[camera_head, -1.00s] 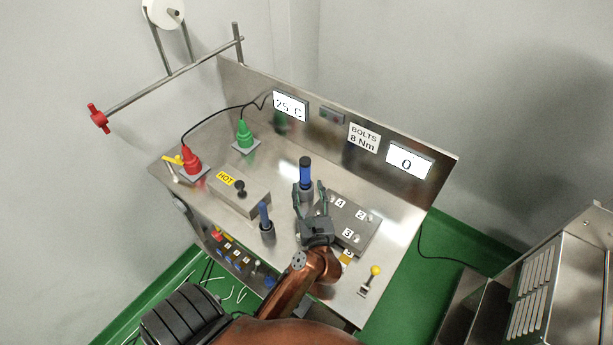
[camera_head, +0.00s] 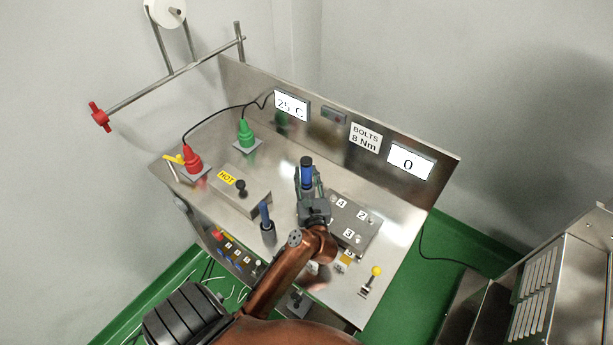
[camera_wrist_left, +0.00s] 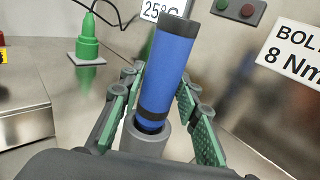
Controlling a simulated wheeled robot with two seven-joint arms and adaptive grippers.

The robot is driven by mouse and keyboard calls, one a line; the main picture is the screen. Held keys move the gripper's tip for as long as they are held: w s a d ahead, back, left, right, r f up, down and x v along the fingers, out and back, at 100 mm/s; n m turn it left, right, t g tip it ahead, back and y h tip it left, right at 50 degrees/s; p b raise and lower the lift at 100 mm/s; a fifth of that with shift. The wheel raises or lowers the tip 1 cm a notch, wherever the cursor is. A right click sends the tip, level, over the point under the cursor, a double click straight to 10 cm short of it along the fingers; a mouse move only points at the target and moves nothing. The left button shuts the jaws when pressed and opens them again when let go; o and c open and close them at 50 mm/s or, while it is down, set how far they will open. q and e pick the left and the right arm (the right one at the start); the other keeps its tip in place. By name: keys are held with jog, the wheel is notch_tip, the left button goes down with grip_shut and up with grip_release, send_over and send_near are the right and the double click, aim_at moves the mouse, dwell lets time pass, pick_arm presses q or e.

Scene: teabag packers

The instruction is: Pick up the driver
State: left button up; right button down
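The driver is likely the larger blue-handled tool with black ends (camera_head: 307,174), upright in a grey holder. In the left wrist view the blue handle (camera_wrist_left: 167,75) stands in the round grey holder (camera_wrist_left: 146,140). My left gripper (camera_head: 309,188) is at this tool, with its fingers on either side of the handle. In the left wrist view the green-padded fingers (camera_wrist_left: 160,105) are apart, and gaps show beside the handle. A smaller blue-handled tool (camera_head: 265,214) stands in another grey holder to the left. My right gripper is not in view.
A grey block with numbered bolts (camera_head: 352,222) lies right of my gripper. A HOT box (camera_head: 242,190), red (camera_head: 192,158) and green (camera_head: 245,134) cone-shaped tools stand left. A yellow-knobbed lever (camera_head: 375,272) is at the front right. A back panel (camera_head: 335,135) with displays rises behind.

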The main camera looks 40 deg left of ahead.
aim_at(306, 160)
pick_arm(q)
grip_shut()
jog(key=shift+r, duration=0.1)
